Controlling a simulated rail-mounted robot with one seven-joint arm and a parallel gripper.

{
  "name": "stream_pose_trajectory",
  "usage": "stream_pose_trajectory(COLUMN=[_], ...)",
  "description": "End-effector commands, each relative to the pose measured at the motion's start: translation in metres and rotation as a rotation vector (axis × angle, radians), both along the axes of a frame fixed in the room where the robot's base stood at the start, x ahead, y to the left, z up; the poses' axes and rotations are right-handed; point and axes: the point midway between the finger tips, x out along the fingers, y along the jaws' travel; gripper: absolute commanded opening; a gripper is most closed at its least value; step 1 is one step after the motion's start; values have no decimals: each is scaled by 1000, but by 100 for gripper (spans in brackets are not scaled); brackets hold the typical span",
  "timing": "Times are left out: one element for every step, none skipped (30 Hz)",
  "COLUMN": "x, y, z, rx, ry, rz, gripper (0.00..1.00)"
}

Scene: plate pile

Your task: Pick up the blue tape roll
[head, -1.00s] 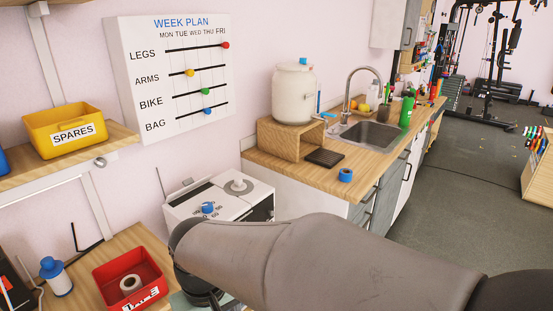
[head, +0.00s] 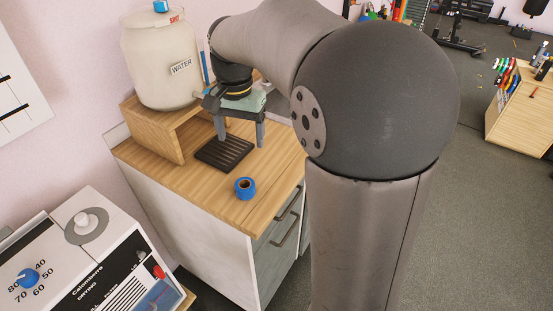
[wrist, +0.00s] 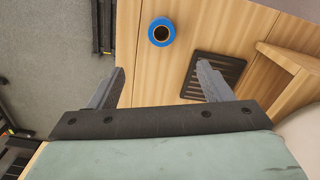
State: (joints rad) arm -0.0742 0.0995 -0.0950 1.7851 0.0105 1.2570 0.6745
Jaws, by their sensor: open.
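The blue tape roll (head: 245,188) lies flat on the wooden counter (head: 190,180) near its front edge, its brown core facing up. It also shows in the wrist view (wrist: 161,32), ahead of and between the two fingers. My gripper (head: 240,138) is open and empty, with its fingers pointing down above the counter beside the black drip tray (head: 224,154). The roll is apart from the fingers, nearer the head camera than they are. In the wrist view my gripper (wrist: 160,85) has its fingers spread wide over the wood.
A large water dispenser (head: 160,60) stands on a wooden riser (head: 150,130) behind the tray. A white appliance with a blue dial (head: 28,278) is at the lower left. Cabinet drawers (head: 285,225) drop from the counter edge. The counter around the roll is clear.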

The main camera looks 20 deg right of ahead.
Motion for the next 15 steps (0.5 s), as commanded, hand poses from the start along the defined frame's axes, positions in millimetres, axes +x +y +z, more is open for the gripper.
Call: stream_pose_trajectory(x=[1,2,2,2,2,1,1,1,1,1,1,1,1,1,1], y=[1,1,0,0,0,0,0,0,0,0,0,0,0,0,0], z=[0,-2,-6,-9,-14,-22,-29,-36,-44,-51,-58,-67,-73,-79,-88], rx=[0,0,0,0,0,-1,-1,0,-1,-1,-1,-1,-1,-1,-1], ry=[1,1,3,4,4,6,6,8,7,7,7,7,6,7,7], rz=[-4,-6,-8,-8,-9,-9,-9,-9,-9,-9,-9,-9,-9,-9,-9], gripper=[73,73,73,73,73,73,73,73,73,73,73,73,73,73,73])
